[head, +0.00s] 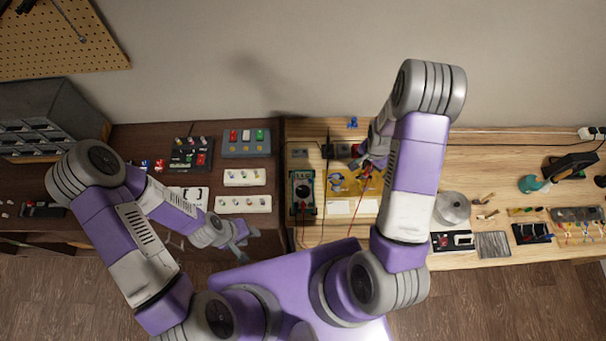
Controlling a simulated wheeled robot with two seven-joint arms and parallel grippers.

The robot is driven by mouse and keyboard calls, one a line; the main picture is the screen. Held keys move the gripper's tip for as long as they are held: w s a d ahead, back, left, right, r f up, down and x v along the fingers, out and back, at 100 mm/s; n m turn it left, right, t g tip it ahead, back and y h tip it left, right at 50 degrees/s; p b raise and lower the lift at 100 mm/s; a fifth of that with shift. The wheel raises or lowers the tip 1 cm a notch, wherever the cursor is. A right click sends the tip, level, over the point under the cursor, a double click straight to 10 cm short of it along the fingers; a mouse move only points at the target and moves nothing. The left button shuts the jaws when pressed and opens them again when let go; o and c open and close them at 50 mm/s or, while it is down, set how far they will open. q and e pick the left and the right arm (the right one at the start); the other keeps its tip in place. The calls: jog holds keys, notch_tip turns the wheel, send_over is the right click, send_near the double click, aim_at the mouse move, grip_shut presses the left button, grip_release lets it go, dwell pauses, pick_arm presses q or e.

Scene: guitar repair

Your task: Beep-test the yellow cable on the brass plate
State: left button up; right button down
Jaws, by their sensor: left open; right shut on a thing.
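A dark multimeter (303,190) with a green rim lies on the light bench near its left end. A thin red lead (355,212) runs up to my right gripper (370,163), which is shut on what looks like a red probe. The gripper is over the right part of a yellow, brass-coloured plate (340,180); contact cannot be told. My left gripper (243,243) is open and empty in front of the dark bench.
Pedals and white pickup-like parts (244,178) crowd the dark bench (150,133). A round metal tin (452,208) stands right of my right arm. A black and teal tool (545,178) lies further right. The wooden bench (480,160) is clear behind the tin.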

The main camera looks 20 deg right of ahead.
notch_tip(320, 180, up, 4)
jog(key=p, duration=0.2)
jog(key=shift+f+p, duration=0.25)
jog(key=shift+p, duration=0.1)
jog(key=shift+r, duration=1.25)
